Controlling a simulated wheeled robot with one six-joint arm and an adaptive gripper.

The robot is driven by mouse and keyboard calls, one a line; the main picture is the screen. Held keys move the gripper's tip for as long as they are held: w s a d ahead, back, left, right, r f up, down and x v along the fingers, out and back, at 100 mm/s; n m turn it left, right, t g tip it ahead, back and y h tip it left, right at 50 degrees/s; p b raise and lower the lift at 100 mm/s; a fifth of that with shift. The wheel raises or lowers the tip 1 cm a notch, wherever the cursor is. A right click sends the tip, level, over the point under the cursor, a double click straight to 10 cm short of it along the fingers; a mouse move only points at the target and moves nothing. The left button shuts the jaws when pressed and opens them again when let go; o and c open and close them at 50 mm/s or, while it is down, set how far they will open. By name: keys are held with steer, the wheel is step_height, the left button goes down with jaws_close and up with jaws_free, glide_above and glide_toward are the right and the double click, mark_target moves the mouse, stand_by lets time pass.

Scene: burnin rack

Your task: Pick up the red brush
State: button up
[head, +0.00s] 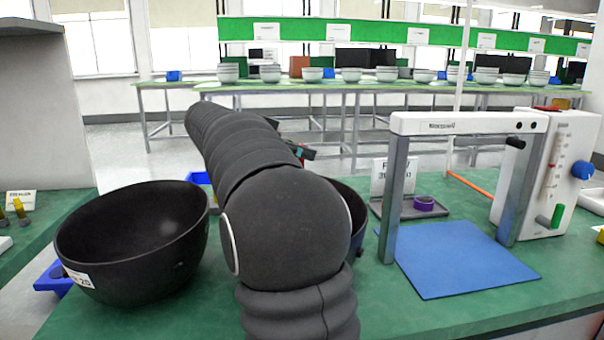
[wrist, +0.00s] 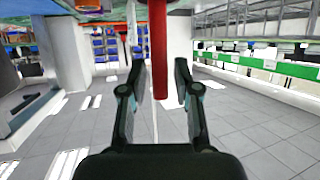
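A long red rod, which looks like the handle of the red brush (wrist: 158,45), comes down from the top edge of the wrist view. Its lower end lies between the two fingers of my gripper (wrist: 160,78). The fingers are spread, with a visible gap on each side of the rod. No bristles are in sight. In the head view my dark arm hides most of my gripper (head: 304,152). A small bit of red shows beside it, too small to identify.
A black bowl (head: 130,240) stands left of my arm; another dark bowl (head: 352,215) is partly hidden behind it. To the right are a grey frame (head: 390,200), a blue mat (head: 460,260), a purple ring (head: 424,203), an orange rod (head: 470,185) and a white device (head: 545,175).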

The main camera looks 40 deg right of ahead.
jaws_close()
steer(key=shift+r, duration=0.1)
